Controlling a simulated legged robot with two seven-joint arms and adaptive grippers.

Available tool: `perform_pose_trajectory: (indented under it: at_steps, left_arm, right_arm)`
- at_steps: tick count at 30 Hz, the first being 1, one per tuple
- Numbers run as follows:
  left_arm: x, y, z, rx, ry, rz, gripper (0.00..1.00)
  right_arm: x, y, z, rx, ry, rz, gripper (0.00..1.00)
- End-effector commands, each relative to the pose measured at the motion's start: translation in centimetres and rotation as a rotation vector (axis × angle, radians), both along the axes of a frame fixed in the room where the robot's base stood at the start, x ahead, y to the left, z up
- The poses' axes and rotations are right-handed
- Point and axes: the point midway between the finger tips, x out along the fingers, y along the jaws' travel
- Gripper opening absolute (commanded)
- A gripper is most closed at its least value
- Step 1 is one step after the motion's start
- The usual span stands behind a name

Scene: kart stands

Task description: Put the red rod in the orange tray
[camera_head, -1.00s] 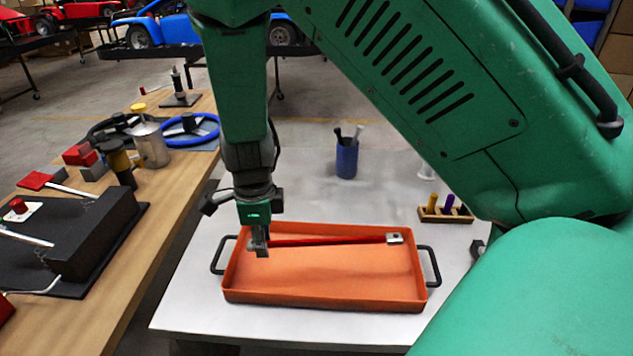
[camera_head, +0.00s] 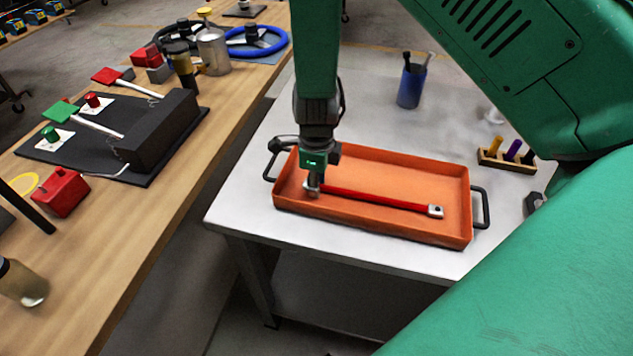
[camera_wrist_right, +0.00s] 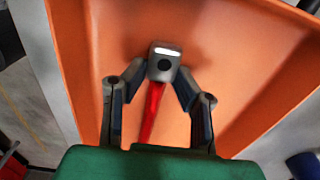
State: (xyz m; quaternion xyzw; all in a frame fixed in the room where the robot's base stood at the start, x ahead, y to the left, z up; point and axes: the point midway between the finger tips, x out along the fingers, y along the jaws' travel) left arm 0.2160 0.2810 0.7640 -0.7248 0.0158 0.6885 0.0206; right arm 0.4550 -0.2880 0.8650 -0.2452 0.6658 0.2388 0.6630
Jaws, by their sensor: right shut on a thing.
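The orange tray (camera_head: 462,197) sits on the grey table and has a black handle at each end. The red rod (camera_head: 375,198) lies low inside the tray, with a silver block at its right end. My right gripper (camera_head: 313,187) points down over the tray's left part, at the rod's left end. In the right wrist view the right gripper (camera_wrist_right: 162,80) is shut on the rod's silver end block (camera_wrist_right: 165,63), and the red rod (camera_wrist_right: 151,112) runs back from it. I cannot tell whether the rod rests on the tray floor. My left gripper is not in view.
A blue cup (camera_head: 411,86) with tools stands behind the tray. A wooden holder (camera_head: 508,159) with coloured pegs is at the right. A wooden bench (camera_head: 130,225) at the left carries a black box, switches and a blue ring. My green arm covers the right side.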

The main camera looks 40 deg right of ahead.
Motion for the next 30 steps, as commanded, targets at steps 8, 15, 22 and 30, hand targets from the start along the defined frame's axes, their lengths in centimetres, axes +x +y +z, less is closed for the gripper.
perform_pose_trajectory:
  at_steps: [8, 15, 22, 30]
  left_arm:
    - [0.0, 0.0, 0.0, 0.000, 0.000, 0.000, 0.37]
    - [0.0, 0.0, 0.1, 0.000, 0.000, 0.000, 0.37]
    - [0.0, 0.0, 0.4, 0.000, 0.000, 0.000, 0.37]
    - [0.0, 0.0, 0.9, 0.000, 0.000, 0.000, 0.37]
  right_arm:
    - [0.0, 0.1, -0.1, 0.002, 0.002, 0.000, 0.45]
    - [0.0, 0.1, 0.7, 0.001, -0.001, 0.001, 0.45]
    - [0.1, 0.1, 5.1, -0.001, -0.005, 0.000, 0.45]
    - [0.0, 0.2, 10.2, 0.000, -0.001, 0.001, 0.45]
